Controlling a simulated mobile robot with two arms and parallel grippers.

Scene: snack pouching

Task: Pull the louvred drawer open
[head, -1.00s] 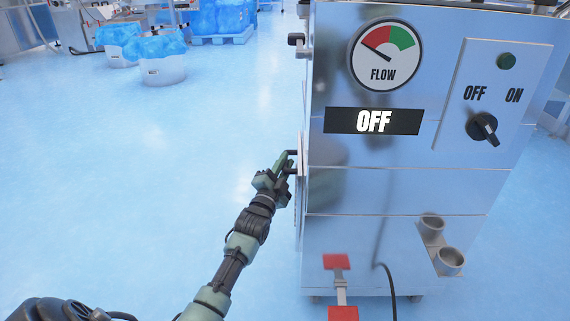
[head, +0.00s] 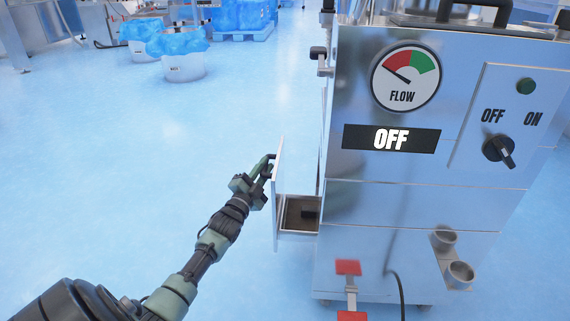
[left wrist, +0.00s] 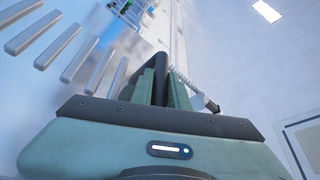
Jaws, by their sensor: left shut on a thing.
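The louvred drawer (head: 278,190) stands pulled out from the left side of the steel machine (head: 420,205). Its open box shows between the front panel and the machine, with a dark object (head: 309,216) inside. My left gripper (head: 268,163) is at the outer face of the drawer front, shut on its dark handle. In the left wrist view the fingers (left wrist: 161,85) close around the dark handle bar (left wrist: 164,62), and the pale louvre slats (left wrist: 57,47) show to the left. My right gripper is not in view.
Bins with blue liners (head: 182,62) stand far back. The floor left of the drawer is clear.

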